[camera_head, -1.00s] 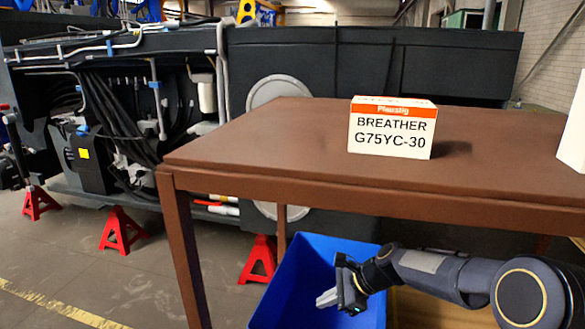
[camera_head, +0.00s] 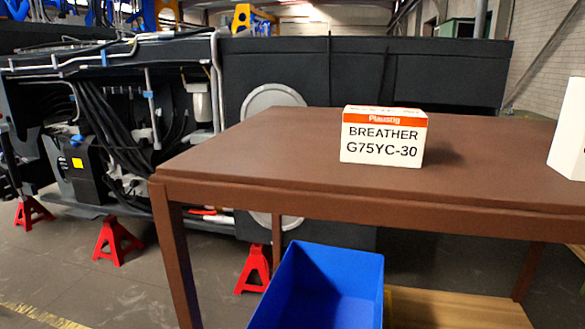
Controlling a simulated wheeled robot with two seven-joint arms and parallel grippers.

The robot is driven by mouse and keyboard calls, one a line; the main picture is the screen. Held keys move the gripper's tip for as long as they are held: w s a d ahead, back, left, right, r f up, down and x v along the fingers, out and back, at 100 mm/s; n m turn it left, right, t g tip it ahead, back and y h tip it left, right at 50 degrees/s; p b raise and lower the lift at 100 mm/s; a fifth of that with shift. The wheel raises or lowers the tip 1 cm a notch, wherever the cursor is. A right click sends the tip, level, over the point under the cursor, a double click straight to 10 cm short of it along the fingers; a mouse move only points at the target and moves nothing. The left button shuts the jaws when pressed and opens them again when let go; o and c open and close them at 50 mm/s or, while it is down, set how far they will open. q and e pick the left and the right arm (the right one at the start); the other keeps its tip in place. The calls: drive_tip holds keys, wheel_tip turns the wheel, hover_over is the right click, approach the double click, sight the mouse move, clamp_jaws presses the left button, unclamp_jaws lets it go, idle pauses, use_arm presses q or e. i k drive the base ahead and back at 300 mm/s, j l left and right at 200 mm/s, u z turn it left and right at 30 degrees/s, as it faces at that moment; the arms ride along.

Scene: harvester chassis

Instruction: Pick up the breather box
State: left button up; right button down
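The breather box (camera_head: 382,137) is a white carton with an orange band, labelled "BREATHER G75YC-30". It stands upright on the brown table (camera_head: 250,160), a little right of the middle of the view. Nothing touches it apart from the table top. Neither of my grippers is in view.
A white box (camera_head: 568,140) stands at the table's right edge, partly cut off. A blue bin (camera_head: 318,285) is below the table's front edge, beside a wooden board (camera_head: 455,308). Red stands (camera_head: 116,241) and the dark chassis (camera_head: 290,75) are behind. The table's left part is clear.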

sight(381, 135)
drive_tip(key=k+l+u, duration=0.3)
drive_tip(key=k, duration=0.2)
drive_tip(key=k+u, duration=0.25)
drive_tip(key=k, duration=0.25)
